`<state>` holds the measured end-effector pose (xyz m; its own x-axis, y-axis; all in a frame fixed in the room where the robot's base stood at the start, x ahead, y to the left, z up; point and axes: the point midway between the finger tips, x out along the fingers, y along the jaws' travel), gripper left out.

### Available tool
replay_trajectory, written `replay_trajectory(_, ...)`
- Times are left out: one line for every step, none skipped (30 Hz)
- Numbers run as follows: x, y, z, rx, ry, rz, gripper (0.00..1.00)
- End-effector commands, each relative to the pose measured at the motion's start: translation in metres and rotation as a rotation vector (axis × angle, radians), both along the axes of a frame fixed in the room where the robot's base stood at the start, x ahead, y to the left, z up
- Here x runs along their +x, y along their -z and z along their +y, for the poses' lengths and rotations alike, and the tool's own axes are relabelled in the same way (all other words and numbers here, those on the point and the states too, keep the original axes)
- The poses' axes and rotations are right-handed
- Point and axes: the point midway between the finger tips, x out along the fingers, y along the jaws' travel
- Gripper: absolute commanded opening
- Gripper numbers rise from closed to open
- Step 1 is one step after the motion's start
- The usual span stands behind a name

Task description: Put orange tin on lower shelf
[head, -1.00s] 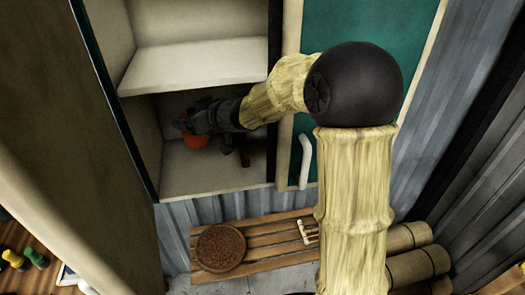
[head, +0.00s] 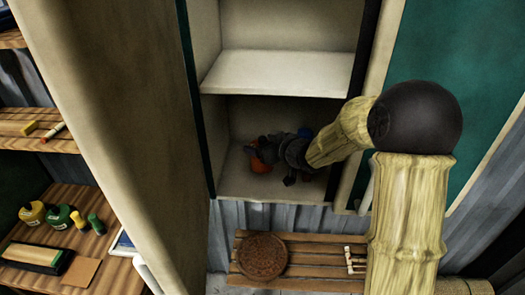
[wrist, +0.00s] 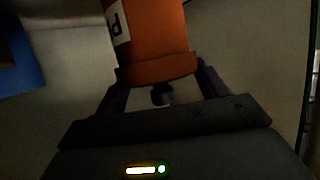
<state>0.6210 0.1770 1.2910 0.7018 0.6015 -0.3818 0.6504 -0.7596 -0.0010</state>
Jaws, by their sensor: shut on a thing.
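The orange tin (head: 258,166) is inside the lower compartment of the open cabinet, over the lower shelf (head: 236,186). My gripper (head: 262,154) reaches in from the right and is shut on the tin. In the wrist view the tin (wrist: 156,40) sits between the two fingers of my gripper (wrist: 158,84), with part of a white label with dark lettering showing. The fingers and wrist partly hide the tin in the head view. I cannot tell whether its base touches the shelf.
The upper shelf board (head: 275,73) lies close above my arm and looks empty. A blue thing (wrist: 22,62) is near the tin. The cabinet's open door (head: 110,110) stands at left. Below are a slatted bench (head: 315,270) and a round brown woven item (head: 262,256).

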Motion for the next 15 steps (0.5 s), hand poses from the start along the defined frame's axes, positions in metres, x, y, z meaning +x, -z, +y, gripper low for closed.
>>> replay_trajectory(0.000,0.009,0.000,0.001,-0.001,0.005,0.29)
replay_trajectory(0.000,0.013,0.000,0.002,0.000,0.006,0.29)
replay_trajectory(0.000,0.018,0.000,0.000,-0.001,0.005,0.29)
replay_trajectory(0.000,0.021,0.000,0.000,0.000,0.004,0.29)
replay_trajectory(0.000,0.022,0.000,0.000,-0.001,0.002,0.29)
replay_trajectory(0.000,0.023,0.001,0.001,-0.002,0.000,0.29)
replay_trajectory(0.000,0.024,0.001,0.001,-0.002,-0.001,0.29)
replay_trajectory(0.000,0.023,0.002,0.001,-0.003,-0.001,0.29)
replay_trajectory(-0.001,0.023,0.003,0.000,-0.004,-0.001,0.29)
replay_trajectory(-0.001,0.023,0.003,0.000,-0.004,-0.001,0.29)
replay_trajectory(-0.001,0.023,0.003,0.001,-0.005,-0.001,0.29)
replay_trajectory(-0.001,0.023,0.004,0.000,-0.006,-0.001,0.29)
replay_trajectory(-0.001,0.024,0.004,0.000,-0.007,-0.001,0.29)
replay_trajectory(-0.001,0.024,0.004,0.000,-0.007,-0.001,0.29)
replay_trajectory(-0.001,0.026,0.004,0.000,-0.007,-0.001,0.29)
